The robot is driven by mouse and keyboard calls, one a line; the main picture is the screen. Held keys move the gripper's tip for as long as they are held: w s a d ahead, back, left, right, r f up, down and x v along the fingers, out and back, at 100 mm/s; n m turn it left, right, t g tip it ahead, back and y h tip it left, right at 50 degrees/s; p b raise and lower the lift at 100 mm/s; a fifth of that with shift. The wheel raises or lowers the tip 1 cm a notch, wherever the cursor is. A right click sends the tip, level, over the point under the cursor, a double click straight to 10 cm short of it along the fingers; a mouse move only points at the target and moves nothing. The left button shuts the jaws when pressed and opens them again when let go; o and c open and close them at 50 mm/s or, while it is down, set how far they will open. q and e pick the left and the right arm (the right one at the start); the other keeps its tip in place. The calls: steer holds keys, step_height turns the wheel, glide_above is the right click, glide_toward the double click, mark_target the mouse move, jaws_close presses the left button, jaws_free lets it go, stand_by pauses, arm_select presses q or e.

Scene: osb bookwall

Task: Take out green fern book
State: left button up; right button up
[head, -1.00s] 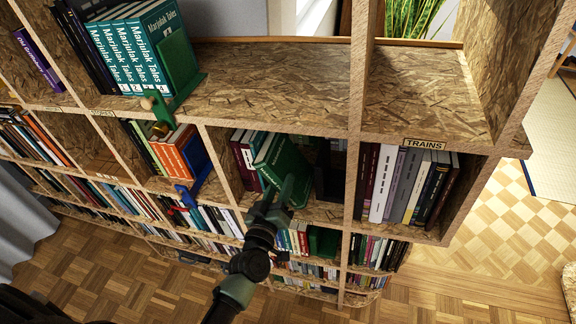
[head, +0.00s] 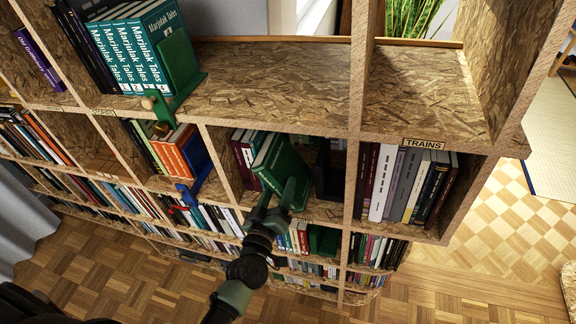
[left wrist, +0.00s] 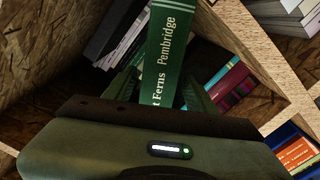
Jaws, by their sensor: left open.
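The green fern book (head: 285,168) leans tilted in a middle cubby of the bookwall, beside upright books. In the left wrist view, its green spine (left wrist: 166,55) shows the words "Ferns" and "Pembridge". My left gripper (head: 278,192) is at the front of this cubby, close to the book. In the left wrist view, the open fingers (left wrist: 160,92) lie on either side of the lower spine. I cannot tell whether they touch it. The spine's lower end is hidden behind the gripper body. My right gripper is not in view.
Maroon books (head: 240,150) stand left of the fern book. Dark books (left wrist: 120,35) also show close to it. A wooden divider (head: 353,180) bounds the cubby on the right, with the "TRAINS" books (head: 405,182) beyond. The shelf above (head: 270,80) has a wide bare stretch.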

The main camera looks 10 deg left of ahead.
arm_select(q)
steer(key=shift+w+r, duration=0.15)
steer(key=shift+w, duration=0.95)
jaws_close()
stand_by(1.0)
steer(key=shift+r, duration=0.15)
steer(key=shift+a+r+p, duration=0.15)
steer(key=shift+r+p, duration=0.1)
steer(key=shift+p, duration=0.15)
